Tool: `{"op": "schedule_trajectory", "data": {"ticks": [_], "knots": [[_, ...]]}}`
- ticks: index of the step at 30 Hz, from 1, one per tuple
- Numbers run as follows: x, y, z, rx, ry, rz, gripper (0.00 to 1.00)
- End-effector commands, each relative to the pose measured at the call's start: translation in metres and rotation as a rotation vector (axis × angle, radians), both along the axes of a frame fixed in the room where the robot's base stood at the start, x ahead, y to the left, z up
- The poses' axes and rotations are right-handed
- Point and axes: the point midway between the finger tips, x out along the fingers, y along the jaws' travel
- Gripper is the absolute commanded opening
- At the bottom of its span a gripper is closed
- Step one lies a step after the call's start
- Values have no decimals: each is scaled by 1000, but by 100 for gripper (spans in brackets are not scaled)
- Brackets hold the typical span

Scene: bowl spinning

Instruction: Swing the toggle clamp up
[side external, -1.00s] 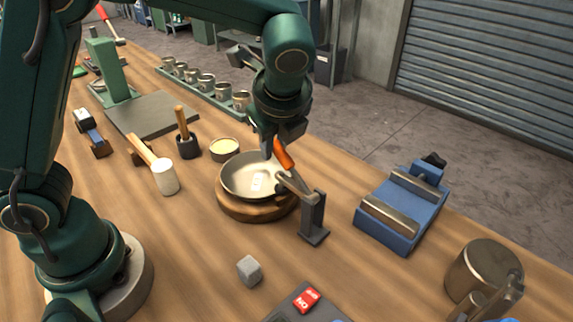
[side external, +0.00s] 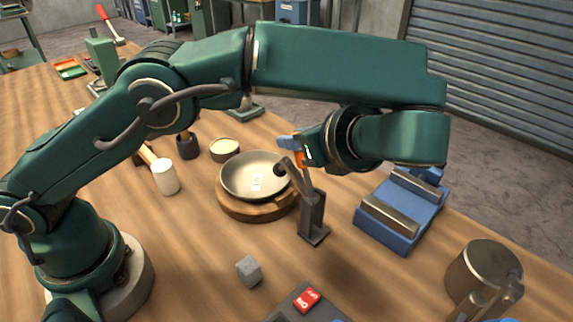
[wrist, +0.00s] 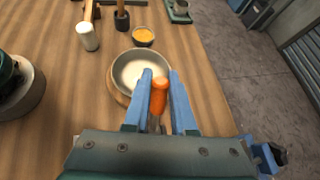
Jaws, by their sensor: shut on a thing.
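The toggle clamp (side external: 312,212) stands on its dark post at the right edge of the bowl. Its arm now points up and left, with the dark pad (side external: 280,169) raised near the bowl's rim. My gripper (side external: 291,146) is beside the clamp's top and shut on the orange handle (wrist: 159,94), which lies between the blue fingers (wrist: 159,92) in the wrist view. The orange handle shows only partly in the side view. The metal bowl (side external: 248,178) rests on a round wooden base (side external: 240,209). A small pale marked patch lies inside the bowl.
A blue vise (side external: 392,218) stands to the right of the clamp. A grey cube (side external: 249,270) and a red switch (side external: 307,299) lie in front.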

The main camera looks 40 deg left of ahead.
Motion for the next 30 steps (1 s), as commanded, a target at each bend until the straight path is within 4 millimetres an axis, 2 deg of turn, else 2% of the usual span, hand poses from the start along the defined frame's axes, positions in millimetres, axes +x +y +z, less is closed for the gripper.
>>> {"op": "schedule_trajectory", "data": {"ticks": [17, 18, 20, 30], "knots": [[-1, -3, 1, 30, 5, 2, 0], [-1, -3, 1, 30, 5, 2, 32], [-1, -3, 1, 29, 5, 1, 54], [0, -2, 1, 28, 3, 0, 54]]}}
